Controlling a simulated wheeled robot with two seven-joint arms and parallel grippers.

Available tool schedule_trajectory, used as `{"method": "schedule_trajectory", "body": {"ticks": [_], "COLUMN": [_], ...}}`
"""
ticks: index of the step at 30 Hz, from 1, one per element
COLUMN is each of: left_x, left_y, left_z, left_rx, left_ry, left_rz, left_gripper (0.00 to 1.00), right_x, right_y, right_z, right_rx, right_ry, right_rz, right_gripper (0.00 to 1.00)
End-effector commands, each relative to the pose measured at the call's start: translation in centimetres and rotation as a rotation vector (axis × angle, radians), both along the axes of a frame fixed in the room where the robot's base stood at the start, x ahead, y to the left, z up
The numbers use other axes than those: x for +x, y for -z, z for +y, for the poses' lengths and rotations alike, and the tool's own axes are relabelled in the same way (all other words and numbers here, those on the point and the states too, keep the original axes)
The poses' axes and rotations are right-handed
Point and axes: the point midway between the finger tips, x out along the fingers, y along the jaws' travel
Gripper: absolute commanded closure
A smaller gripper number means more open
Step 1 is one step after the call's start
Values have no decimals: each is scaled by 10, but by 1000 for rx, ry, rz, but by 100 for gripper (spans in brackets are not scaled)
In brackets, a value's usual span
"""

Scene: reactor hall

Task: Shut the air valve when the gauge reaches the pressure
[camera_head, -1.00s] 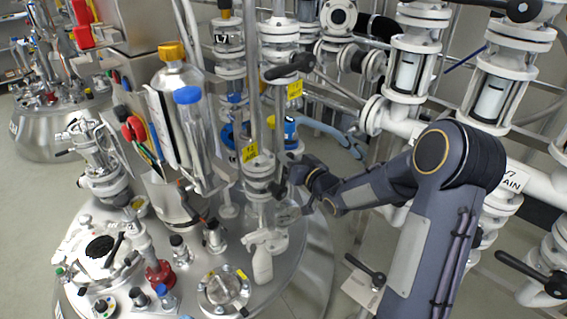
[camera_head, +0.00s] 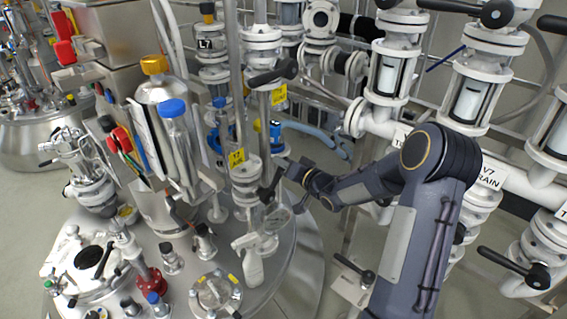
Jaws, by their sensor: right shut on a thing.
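My right arm comes in from the right and its dark gripper (camera_head: 280,180) is at the slim pipe column on the vessel lid. It is shut on a dark valve handle (camera_head: 266,193), mostly hidden by the fingers. A yellow tag (camera_head: 237,157), seemingly marking the air valve (camera_head: 245,172), hangs on the white flanged fitting just left of the gripper. A round, pale disc (camera_head: 277,219) below the gripper may be the gauge; I cannot make out a needle or reading. My left gripper is not in view.
A blue-capped cylinder (camera_head: 180,140) and a steel bottle with an orange cap (camera_head: 153,66) stand left of the gripper. White flanged pipes with sight glasses (camera_head: 470,98) fill the right. Another black lever (camera_head: 272,74) sticks out above.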

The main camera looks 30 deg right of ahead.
Motion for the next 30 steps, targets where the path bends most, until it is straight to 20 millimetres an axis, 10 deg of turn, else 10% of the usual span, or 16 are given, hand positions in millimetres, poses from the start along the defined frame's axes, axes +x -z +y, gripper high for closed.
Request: {"method": "schedule_trajectory", "body": {"ticks": [3, 4, 8, 19, 30], "left_x": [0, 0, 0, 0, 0], "left_y": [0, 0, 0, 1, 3], "left_z": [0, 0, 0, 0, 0], "left_rx": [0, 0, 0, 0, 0], "left_ry": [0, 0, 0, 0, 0], "left_rz": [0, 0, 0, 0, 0], "left_gripper": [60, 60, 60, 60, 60], "right_x": [0, 0, 0, -7, -64], "right_y": [0, 1, 0, -1, -9], "right_z": [-2, -2, -1, -2, -13], "right_rx": [-4, -4, -4, -4, -4], "right_ry": [5, 5, 3, 1, 4], "right_rz": [1, 1, 1, -1, -1], "right_gripper": [100, 77, 60, 60, 60]}}
